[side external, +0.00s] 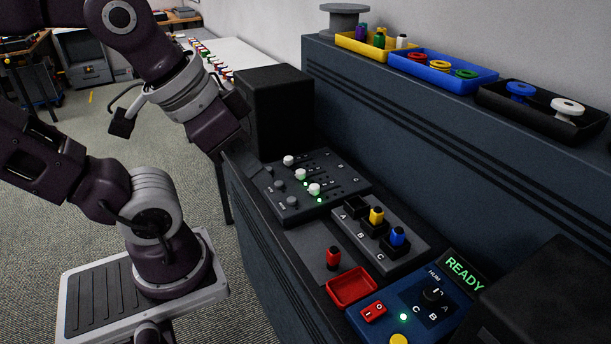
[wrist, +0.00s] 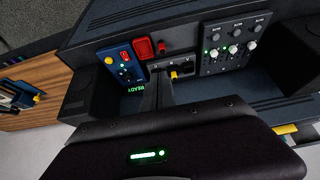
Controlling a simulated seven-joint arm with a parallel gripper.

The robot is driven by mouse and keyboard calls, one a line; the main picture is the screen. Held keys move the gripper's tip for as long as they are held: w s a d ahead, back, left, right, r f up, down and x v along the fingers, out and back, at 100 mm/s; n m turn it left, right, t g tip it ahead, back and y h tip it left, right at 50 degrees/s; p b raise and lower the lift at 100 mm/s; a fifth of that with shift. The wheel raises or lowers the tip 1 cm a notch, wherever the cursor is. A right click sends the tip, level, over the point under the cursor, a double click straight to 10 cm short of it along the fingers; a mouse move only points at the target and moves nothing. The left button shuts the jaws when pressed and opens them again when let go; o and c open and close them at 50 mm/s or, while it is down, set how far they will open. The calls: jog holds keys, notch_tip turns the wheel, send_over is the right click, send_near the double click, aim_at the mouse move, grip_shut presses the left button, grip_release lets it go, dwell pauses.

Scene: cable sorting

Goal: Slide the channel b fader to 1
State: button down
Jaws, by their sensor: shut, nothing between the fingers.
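The dark fader panel (side external: 335,172) lies on the console top in the side view. It carries three white fader caps in a slanting row. The middle cap (side external: 300,174) appears to be channel b; the panel's small lettering is too small to read. In the wrist view the panel (wrist: 207,68) is at the upper right, with the middle cap (wrist: 232,49) between the other two.
A black speaker box (side external: 275,108) stands behind the panel. In front are a socket block (side external: 408,262) with yellow and blue plugs, a red plug (side external: 333,257), a red tray (side external: 372,288) and a blue switch box (side external: 352,318). Bins line the raised shelf.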

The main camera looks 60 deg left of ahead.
dwell(0.4)
jog(key=c, duration=2.1)
grip_release()
jog(key=o, duration=0.9)
jog(key=w+a, duration=0.1)
jog(key=w, duration=0.2)
jog(key=w+a+n+g, duration=0.1)
jog(key=w+a, duration=0.1)
jog(key=w, duration=0.1)
jog(key=w+a+n, duration=0.1)
jog(key=w, duration=0.2)
jog(key=shift+a+r+g+y, duration=0.25)
jog(key=shift+r+g+y, duration=0.05)
jog(key=shift+r, duration=0.1)
jog(key=shift+o, duration=0.2)
jog(key=n+g, duration=0.4)
jog(key=n, duration=0.2)
send_over(301, 171)
notch_tip(301, 171, down, 17)
jog(key=shift+r, duration=0.1)
notch_tip(301, 171, down, 7)
jog(key=shift+a+f, duration=0.1)
jog(key=shift+f, duration=0.1)
jog(key=shift+c, duration=0.5)
